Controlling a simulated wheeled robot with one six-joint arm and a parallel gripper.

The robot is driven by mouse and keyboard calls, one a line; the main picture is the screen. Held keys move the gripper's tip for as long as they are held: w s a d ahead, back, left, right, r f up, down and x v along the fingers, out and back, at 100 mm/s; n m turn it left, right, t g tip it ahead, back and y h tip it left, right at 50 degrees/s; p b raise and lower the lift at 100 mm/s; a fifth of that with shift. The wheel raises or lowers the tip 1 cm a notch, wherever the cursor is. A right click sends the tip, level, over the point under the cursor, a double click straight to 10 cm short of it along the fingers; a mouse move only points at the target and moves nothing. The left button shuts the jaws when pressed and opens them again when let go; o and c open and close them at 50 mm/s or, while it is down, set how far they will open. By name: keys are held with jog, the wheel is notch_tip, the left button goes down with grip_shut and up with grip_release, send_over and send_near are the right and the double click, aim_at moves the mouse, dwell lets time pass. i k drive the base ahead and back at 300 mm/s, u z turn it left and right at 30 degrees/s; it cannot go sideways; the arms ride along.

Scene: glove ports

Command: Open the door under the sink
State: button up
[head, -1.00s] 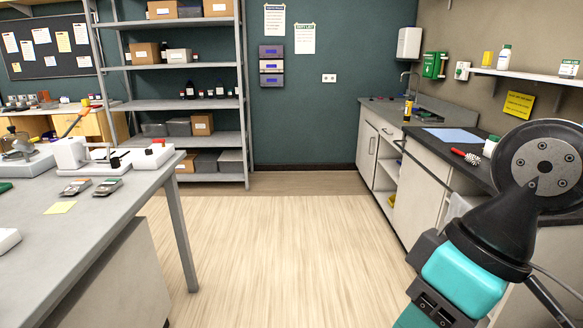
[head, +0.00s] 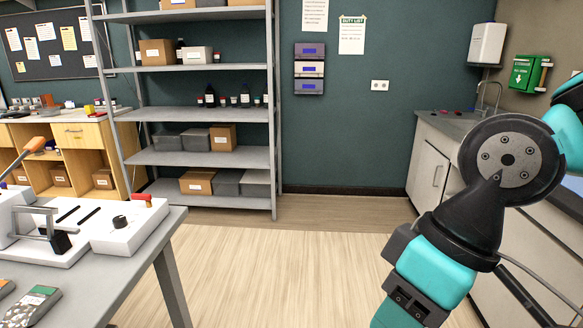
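The sink counter stands at the back right in the head view, with a curved tap (head: 489,92) rising at its back. The pale cabinet door (head: 426,178) below the counter looks closed. It has a dark upright handle (head: 437,176) near its right edge. My arm crosses the right side of the picture and hides much of the counter, including the sink basin, and the cabinet fronts right of the door. My gripper is not in view.
The wooden floor (head: 300,265) is clear between the grey bench (head: 120,285) at left and the right-hand cabinets. A metal shelf rack (head: 200,158) with boxes stands at the back left. A green first-aid box (head: 524,73) and a white dispenser (head: 487,43) hang at the right.

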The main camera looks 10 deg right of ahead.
aim_at(432, 166)
jog(key=z, duration=0.05)
jog(key=i, duration=2.05)
jog(key=z, duration=0.55)
jog(key=i, duration=2)
jog(key=z, duration=0.35)
jog(key=i, duration=0.65)
jog(key=z, duration=0.2)
